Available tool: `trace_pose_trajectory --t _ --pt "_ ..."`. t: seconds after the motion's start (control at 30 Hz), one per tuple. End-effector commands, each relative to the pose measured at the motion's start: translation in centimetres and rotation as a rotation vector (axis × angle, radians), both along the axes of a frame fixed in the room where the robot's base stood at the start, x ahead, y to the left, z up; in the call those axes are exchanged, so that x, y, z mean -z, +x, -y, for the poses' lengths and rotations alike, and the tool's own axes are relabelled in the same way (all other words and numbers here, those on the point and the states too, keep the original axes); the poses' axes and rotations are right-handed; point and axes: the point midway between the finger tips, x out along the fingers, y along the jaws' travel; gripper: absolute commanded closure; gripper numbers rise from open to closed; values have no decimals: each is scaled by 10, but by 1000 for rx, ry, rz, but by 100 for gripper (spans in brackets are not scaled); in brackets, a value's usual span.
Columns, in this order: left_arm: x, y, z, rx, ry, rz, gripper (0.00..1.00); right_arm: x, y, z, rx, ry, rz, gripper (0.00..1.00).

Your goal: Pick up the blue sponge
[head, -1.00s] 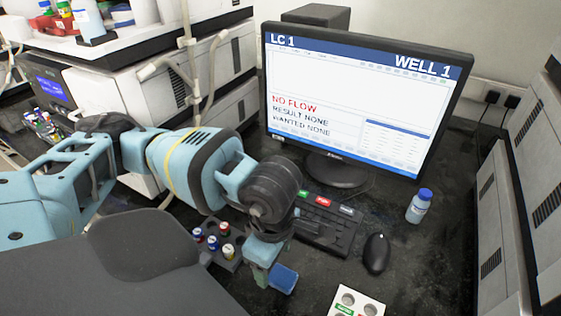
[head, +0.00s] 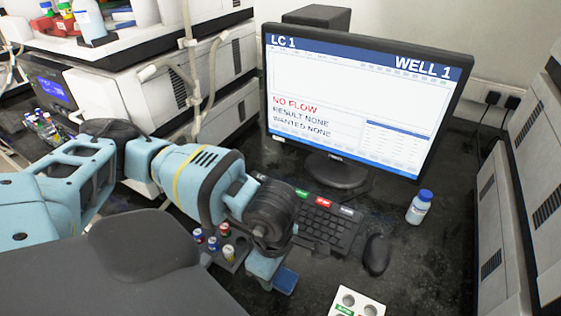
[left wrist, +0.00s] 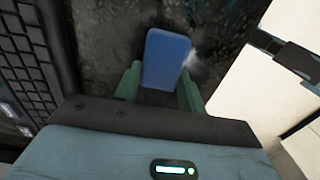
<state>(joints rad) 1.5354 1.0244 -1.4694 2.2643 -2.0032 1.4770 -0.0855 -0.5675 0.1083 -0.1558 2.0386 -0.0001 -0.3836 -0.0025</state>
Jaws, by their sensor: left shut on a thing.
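The blue sponge (head: 286,281) is low in the middle of the head view, at the tip of my left arm. It also shows in the left wrist view (left wrist: 166,58), between the two green fingers. My left gripper (head: 268,280) is shut on the sponge; in the left wrist view its fingers (left wrist: 160,92) sit on either side of the sponge's near end. Whether the sponge touches the bench is hard to tell. My right gripper is in neither view.
A keyboard (head: 326,225) and a black mouse (head: 376,254) lie beyond the gripper. A rack with several capped vials (head: 228,252) stands left of it. A white holder (head: 357,303) with round holes is to the right. A blue-capped bottle (head: 420,208) stands farther right, below the monitor (head: 350,110).

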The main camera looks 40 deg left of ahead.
Motion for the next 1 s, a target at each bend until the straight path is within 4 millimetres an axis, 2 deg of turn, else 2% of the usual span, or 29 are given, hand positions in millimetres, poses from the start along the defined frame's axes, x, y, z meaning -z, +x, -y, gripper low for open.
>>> trace_pose_trajectory --t 0.07,0.43,0.57,0.7,0.97,1.0 --pt "0 0 0 0 0 0 81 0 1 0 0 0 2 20" --pt "-5 0 0 0 0 0 81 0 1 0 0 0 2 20" --pt "-17 0 0 1 -1 3 81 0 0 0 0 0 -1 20" --pt "-39 -1 0 3 -1 3 81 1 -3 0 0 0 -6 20" --pt "-39 -57 -3 4 -1 -3 81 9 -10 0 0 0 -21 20" --pt "-44 -59 -3 1 0 -3 81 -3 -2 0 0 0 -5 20"
